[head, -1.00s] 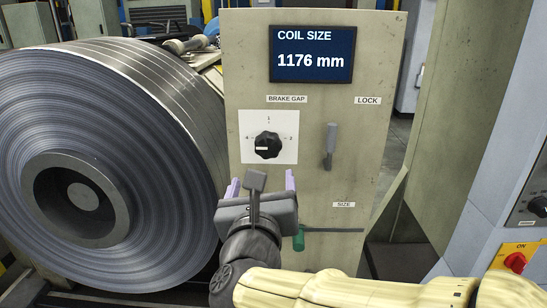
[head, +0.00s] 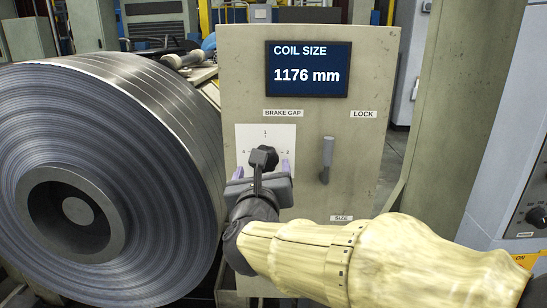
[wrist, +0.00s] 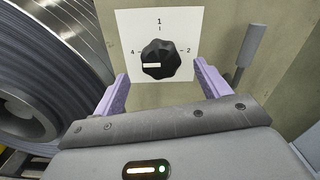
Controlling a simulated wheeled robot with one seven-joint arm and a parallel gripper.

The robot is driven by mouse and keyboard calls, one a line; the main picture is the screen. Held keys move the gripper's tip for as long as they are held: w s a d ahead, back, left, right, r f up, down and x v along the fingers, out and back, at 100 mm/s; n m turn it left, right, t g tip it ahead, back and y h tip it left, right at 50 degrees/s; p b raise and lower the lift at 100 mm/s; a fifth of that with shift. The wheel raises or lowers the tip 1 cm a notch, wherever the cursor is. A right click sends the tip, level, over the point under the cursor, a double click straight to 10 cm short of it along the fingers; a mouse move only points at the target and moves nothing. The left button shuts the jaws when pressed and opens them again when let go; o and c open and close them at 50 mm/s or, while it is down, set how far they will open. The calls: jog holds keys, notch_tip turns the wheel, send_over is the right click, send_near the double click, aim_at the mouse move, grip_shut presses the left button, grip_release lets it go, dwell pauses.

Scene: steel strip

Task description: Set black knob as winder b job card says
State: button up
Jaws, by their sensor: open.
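The black knob (wrist: 161,60) sits on a white dial plate (wrist: 184,20) marked 1 at top, 2 at right and 4 at left. Its white pointer line lies on the left side, toward the 4. In the head view the knob (head: 264,157) is partly covered by my gripper (head: 262,172). My gripper also shows in the wrist view (wrist: 160,88), open, its two purple fingers apart below and to either side of the knob, holding nothing. The display (head: 307,69) reads COIL SIZE 1176 mm. No job card is recognisable in view.
A SIZE label (head: 341,218) is lower on the panel (head: 370,60). A large steel coil (head: 150,110) stands close on the left. Another cabinet (head: 495,150) is at the right.

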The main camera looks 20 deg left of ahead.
aim_at(272, 160)
jog(key=x, duration=0.7)
jog(key=shift+w, duration=0.35)
jog(key=shift+a, duration=0.1)
jog(key=c, duration=0.9)
jog(key=shift+c, duration=0.2)
